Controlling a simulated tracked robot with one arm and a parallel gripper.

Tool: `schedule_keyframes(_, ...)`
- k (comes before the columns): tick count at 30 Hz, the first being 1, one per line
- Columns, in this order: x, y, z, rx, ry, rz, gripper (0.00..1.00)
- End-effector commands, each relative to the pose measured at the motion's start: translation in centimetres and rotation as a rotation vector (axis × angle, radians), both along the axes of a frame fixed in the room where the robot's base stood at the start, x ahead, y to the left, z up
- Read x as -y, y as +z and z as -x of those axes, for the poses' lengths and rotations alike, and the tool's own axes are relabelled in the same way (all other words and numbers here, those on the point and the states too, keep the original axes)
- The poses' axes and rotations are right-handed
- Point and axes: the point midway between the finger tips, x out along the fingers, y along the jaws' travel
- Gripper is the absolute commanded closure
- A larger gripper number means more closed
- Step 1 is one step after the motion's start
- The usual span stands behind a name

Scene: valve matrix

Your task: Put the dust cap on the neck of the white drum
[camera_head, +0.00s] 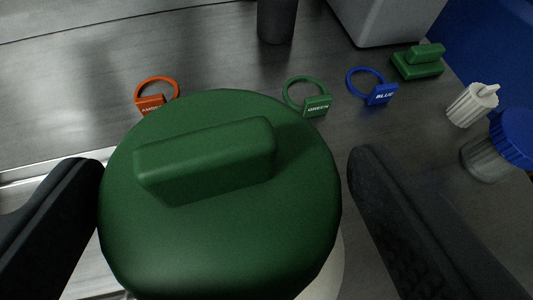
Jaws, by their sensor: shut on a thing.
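A green round cap with a raised bar across its top, which I take for the dust cap (230,235), fills the lower middle of the view, close to the camera. My gripper (225,160) is shut on it, one dark finger on its left side and one on its right. A pale rounded edge, perhaps the white drum (337,272), shows below the cap at its lower right. The cap hides most of it, and the neck is out of sight. I cannot tell whether the cap touches it.
A green block with a handle (417,66), a white ridged knob (470,106) and a blue-capped jar (487,158) stand right. A dark cylinder (277,20) and grey box (385,20) stand behind.

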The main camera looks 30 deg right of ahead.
Motion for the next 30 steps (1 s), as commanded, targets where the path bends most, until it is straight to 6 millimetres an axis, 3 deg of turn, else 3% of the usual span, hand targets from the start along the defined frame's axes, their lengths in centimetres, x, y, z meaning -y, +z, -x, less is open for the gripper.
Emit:
schedule_keyframes(13,0.4,-0.2,0.6,0.001,0.020,-0.003,0.43)
schedule_keyframes(30,0.0,-4.0,0.3,0.002,0.024,-0.001,0.43)
